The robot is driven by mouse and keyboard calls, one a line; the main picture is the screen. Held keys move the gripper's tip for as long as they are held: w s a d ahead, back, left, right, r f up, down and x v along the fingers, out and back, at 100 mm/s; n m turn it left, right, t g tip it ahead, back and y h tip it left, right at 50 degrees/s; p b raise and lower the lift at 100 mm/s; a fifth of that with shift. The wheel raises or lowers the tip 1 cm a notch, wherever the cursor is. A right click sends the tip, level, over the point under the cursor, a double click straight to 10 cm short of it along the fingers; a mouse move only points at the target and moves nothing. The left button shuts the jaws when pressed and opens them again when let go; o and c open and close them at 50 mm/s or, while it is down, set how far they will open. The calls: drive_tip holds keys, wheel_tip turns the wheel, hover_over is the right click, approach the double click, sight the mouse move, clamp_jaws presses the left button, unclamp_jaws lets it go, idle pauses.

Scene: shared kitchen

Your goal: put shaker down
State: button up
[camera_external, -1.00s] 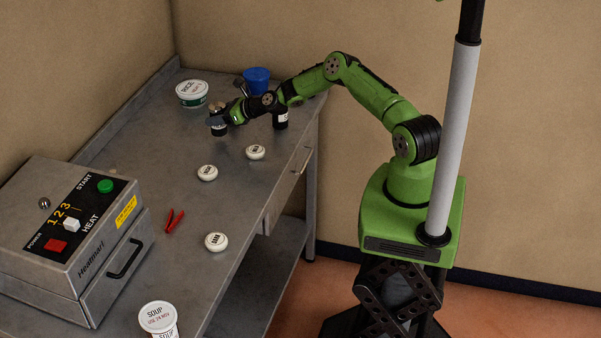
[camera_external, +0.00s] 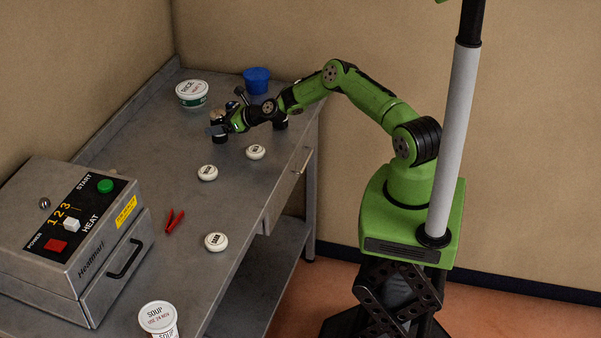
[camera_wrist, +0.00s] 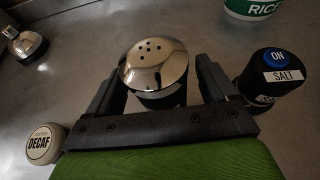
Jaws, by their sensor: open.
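A shaker with a domed, perforated chrome top (camera_wrist: 154,66) and a dark body stands between my fingers in the wrist view. My gripper (camera_wrist: 160,78) is open around it, one finger on each side. In the external view my gripper (camera_external: 217,130) is low over the far part of the counter, with the shaker's dark body (camera_external: 220,139) below it. The shaker looks upright on or very near the counter; its base is mostly hidden.
A salt container with a blue "ON" button (camera_wrist: 277,57) stands close right of my gripper; a decaf lid (camera_wrist: 44,143) lies left. Farther off are a chrome-topped item (camera_wrist: 27,45), rice tub (camera_external: 191,94), blue cup (camera_external: 257,80), red tool (camera_external: 174,221) and heater (camera_external: 95,235).

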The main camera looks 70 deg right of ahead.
drive_tip(key=v, duration=1.2)
drive_tip(key=s+a+r+n+g+y, duration=0.1)
drive_tip(key=s+a+r+n+g, duration=0.3)
drive_tip(key=a+r+n, duration=0.5)
drive_tip(key=s+a+r+n+g+y, duration=0.15)
drive_tip(key=s+a+r+n, duration=0.35)
drive_tip(key=a+r+n, duration=0.5)
drive_tip(key=s+a+r+n+g+h, duration=0.1)
drive_tip(key=s+r+n, duration=0.1)
drive_tip(key=s+n, duration=0.6)
drive_tip(key=s+a+r+n+g+h, duration=0.1)
drive_tip(key=s+n, duration=0.8)
drive_tip(key=s, duration=1)
drive_tip(key=shift+s+a+r, duration=0.4)
drive_tip(key=shift+r, duration=0.1)
drive_tip(key=shift+h, duration=0.25)
idle(1.5)
